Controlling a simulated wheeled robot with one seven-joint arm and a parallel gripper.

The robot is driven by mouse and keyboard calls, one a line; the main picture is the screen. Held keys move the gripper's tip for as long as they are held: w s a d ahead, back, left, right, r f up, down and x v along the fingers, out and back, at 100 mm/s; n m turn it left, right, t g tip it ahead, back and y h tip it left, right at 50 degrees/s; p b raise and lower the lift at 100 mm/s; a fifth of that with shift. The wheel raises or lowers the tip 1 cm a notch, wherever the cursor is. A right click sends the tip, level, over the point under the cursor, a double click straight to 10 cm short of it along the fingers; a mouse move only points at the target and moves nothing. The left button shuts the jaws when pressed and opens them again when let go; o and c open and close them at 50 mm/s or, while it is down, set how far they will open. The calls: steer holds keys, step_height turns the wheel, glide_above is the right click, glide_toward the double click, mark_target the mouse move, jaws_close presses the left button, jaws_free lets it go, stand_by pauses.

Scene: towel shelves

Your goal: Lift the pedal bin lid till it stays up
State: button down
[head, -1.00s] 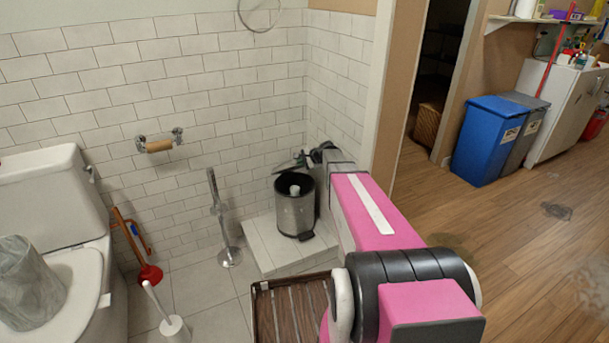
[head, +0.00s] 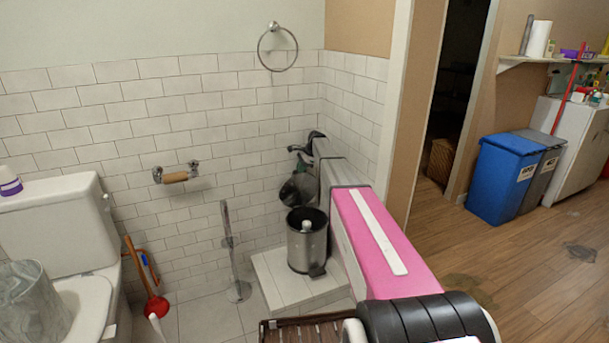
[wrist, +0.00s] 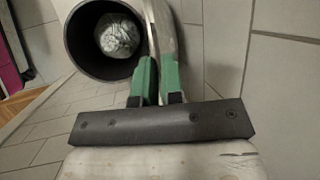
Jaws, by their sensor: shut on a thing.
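The pedal bin (head: 307,251) is a brushed metal cylinder with a dark rim, upright on a low tiled step. Its mouth is open, and a pale crumpled item (wrist: 117,36) lies inside. The round lid (head: 299,191) stands raised at the back of the bin, close to upright. My gripper (head: 299,151) is at the lid's upper edge, partly hidden by my arm in the head view. In the wrist view, the green fingers (wrist: 159,82) are shut on the lid, seen nearly edge-on (wrist: 161,30), with the bin's dark mouth to the left.
Tiled walls rise close behind and right of the bin. A toilet brush stand (head: 235,260) is left of it. A paper roll holder (head: 176,175) and towel ring (head: 278,47) are on the wall. A slatted wooden piece (head: 305,329) lies in front. The wooden floor at right is mostly open.

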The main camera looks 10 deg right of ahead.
steer(key=shift+w+a, duration=0.25)
steer(key=shift+w, duration=0.5)
steer(key=shift+w+a, duration=0.2)
steer(key=shift+w, duration=0.55)
steer(key=c, duration=1.3)
jaws_free()
steer(key=v, duration=1)
steer(key=shift+d+r, duration=0.2)
steer(key=shift+r, duration=0.15)
steer(key=shift+s, duration=0.15)
